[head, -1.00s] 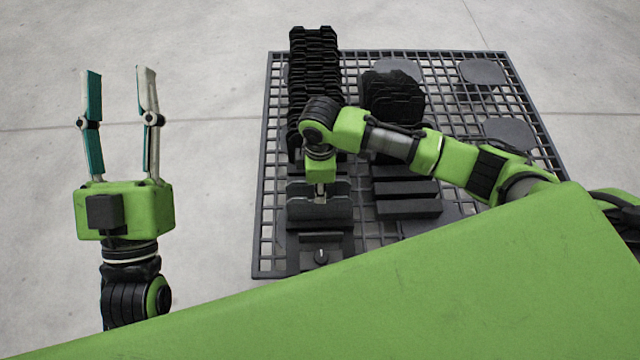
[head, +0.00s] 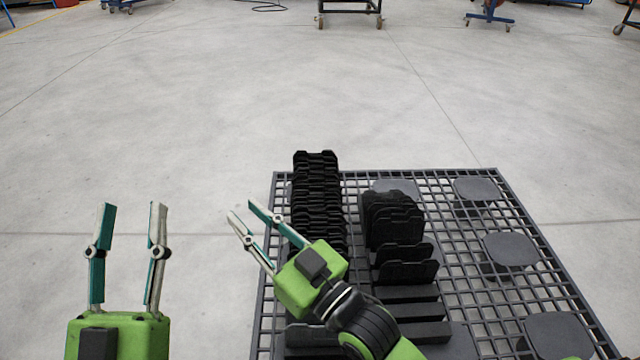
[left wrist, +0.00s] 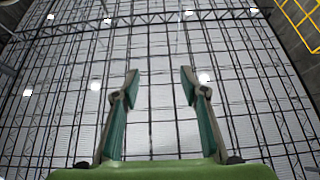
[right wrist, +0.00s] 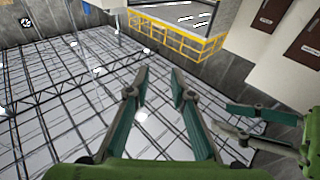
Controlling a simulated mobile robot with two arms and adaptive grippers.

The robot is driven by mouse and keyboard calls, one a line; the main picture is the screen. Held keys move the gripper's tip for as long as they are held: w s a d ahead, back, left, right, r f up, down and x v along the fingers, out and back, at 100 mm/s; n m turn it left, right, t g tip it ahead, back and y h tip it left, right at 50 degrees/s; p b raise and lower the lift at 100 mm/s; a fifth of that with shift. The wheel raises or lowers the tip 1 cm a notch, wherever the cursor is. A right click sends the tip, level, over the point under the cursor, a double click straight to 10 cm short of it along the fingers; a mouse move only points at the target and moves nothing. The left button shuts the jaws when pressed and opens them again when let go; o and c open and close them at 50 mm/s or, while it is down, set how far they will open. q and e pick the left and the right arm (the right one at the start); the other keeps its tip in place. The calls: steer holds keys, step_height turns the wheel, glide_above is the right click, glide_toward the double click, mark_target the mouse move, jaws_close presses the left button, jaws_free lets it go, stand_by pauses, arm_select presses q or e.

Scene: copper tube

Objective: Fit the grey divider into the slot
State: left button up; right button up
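A dark grey upright plate (head: 303,335), which looks like the grey divider, stands at the front left of the grid table. My right arm partly covers it, so I cannot tell how it is seated. The right-hand rack (head: 410,294) holds several black dividers (head: 408,252) at its back and has bare bars and gaps at its front. My right gripper (head: 243,207) is open and empty, raised over the table's left side. My left gripper (head: 131,204) is open and empty, pointing up left of the table. Both wrist views show empty fingers.
A long row of black dividers (head: 317,195) stands along the left of the grid table (head: 470,240). Round grey pads (head: 511,249) lie on its right side. Open floor surrounds the table; wheeled carts (head: 350,10) stand far back.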

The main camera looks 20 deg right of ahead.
steer(key=s+d+r+m+t+h, duration=0.3)
steer(key=s+d+r+t, duration=0.3)
steer(key=d+r, duration=0.3)
steer(key=shift+d+r, duration=0.4)
steer(key=shift+d, duration=0.1)
